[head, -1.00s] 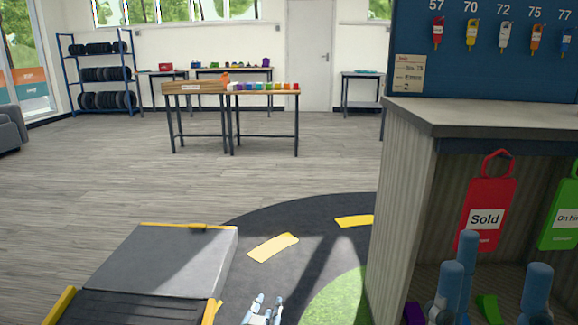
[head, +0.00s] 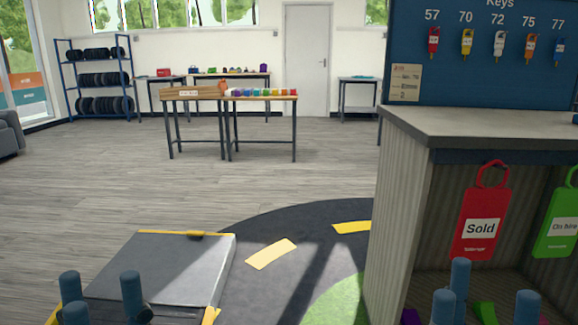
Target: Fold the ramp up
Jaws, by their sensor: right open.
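The ramp's grey platform (head: 172,264) is at the lower left of the head view, with a yellow strip along its far edge and a yellow bit at its near right corner. The dark ribbed panel on its near side is mostly cut off by the frame and covered by my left gripper. My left gripper (head: 101,290) shows blue fingers upright and apart in front of the platform's near left part; I see nothing between them. My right gripper (head: 486,294) is open and empty at the lower right, in front of the counter's shelf.
A counter (head: 480,125) fills the right side, with red Sold (head: 481,228) and green (head: 558,225) tags hanging beneath. A key board (head: 480,75) stands above it. Dark track (head: 300,250) with yellow dashes lies right of the platform. Workbenches (head: 262,97) stand far back; floor between is clear.

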